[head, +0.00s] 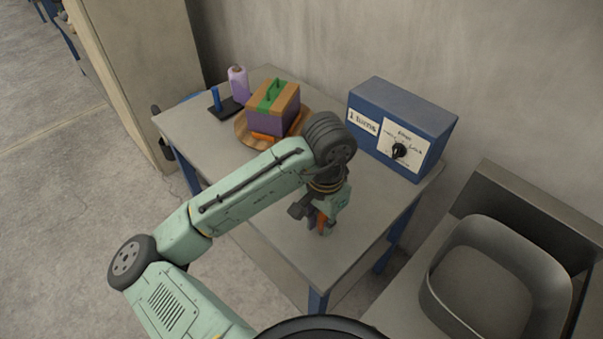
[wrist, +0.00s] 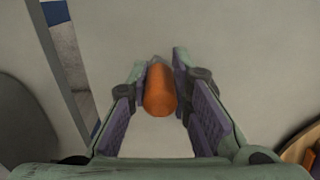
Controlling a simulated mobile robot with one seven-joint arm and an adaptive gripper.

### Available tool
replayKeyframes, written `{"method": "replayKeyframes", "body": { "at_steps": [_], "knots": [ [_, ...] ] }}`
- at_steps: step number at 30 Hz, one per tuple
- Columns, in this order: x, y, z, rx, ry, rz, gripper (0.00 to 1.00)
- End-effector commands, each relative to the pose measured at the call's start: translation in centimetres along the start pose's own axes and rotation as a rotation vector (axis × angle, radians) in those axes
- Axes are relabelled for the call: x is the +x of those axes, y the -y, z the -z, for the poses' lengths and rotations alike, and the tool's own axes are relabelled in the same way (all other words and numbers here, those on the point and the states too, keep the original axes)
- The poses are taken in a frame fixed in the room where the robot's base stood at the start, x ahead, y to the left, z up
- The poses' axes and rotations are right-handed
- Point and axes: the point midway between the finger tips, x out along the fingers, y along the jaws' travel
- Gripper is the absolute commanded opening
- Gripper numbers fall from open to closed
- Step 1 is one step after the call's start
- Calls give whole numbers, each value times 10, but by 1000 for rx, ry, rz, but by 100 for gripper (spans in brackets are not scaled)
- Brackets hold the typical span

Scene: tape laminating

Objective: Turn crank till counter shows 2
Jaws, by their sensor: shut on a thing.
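The counter label (head: 362,121) on the front of the blue box (head: 405,105) reads "1 turns". My gripper (head: 322,222) is low over the front right part of the table, apart from the blue box. It is shut on an orange cylinder (wrist: 160,92), which looks like a handle; it stands between the fingers in the wrist view. In the head view only a small part of the orange cylinder shows. I cannot tell what it is joined to. A purple block with a wooden top and green strip (head: 272,104) rests on a round wooden plate (head: 243,133), with orange pieces at its base.
A white panel with a black knob (head: 399,151) is on the blue box. A purple spool (head: 238,83) and a blue post (head: 215,99) stand at the table's back left. A grey bin (head: 435,290) is at the right. The table (head: 180,122) has bare room at its front.

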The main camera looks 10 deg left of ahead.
Motion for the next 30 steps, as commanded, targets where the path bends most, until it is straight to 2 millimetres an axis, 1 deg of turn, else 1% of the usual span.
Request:
{"method": "replayKeyframes", "body": {
  "at_steps": [7,15,18,30],
  "knots": [
    [0,0,0,-1,5,2,0],
    [0,-7,22,0,3,1,0],
    [0,-8,27,-2,3,2,0],
    [1,-9,29,-2,6,2,0]
  ]
}}
